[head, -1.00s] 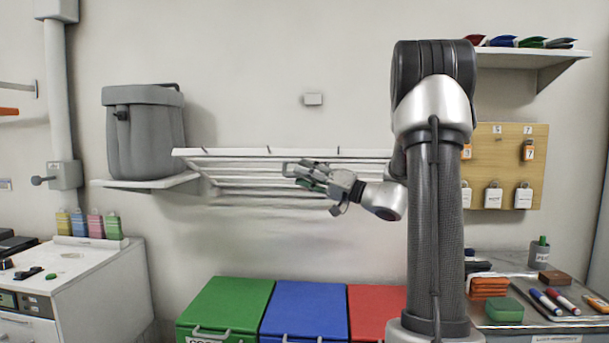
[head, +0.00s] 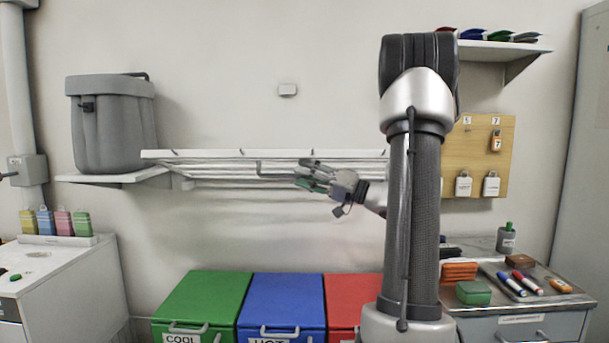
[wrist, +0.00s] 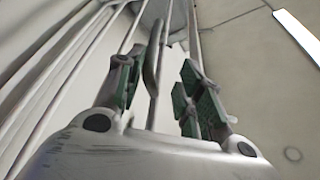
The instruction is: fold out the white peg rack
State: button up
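The white peg rack (head: 200,154) is on the back wall, its front rail with small dark pegs standing out from the wall and its slats behind and below. My gripper (head: 305,180) is at the rack's front, right of its middle. In the wrist view its two green-padded fingers (wrist: 158,95) are apart. A thin grey bent rod (wrist: 150,75) runs between them, nearer the left finger, with gaps visible. The rack's white rails (wrist: 62,65) run past on the left. My arm hides the rack's right end in the head view.
A grey bin (head: 112,125) stands on a shelf left of the rack. Green (head: 205,297), blue (head: 282,300) and red (head: 350,295) lidded boxes stand below. A tagged board (head: 478,150) and a workbench (head: 530,320) are at right. The wall above the rack is mostly clear.

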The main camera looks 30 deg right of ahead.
jog(key=v, duration=0.8)
jog(key=shift+d+f, duration=0.25)
jog(key=shift+d, duration=0.2)
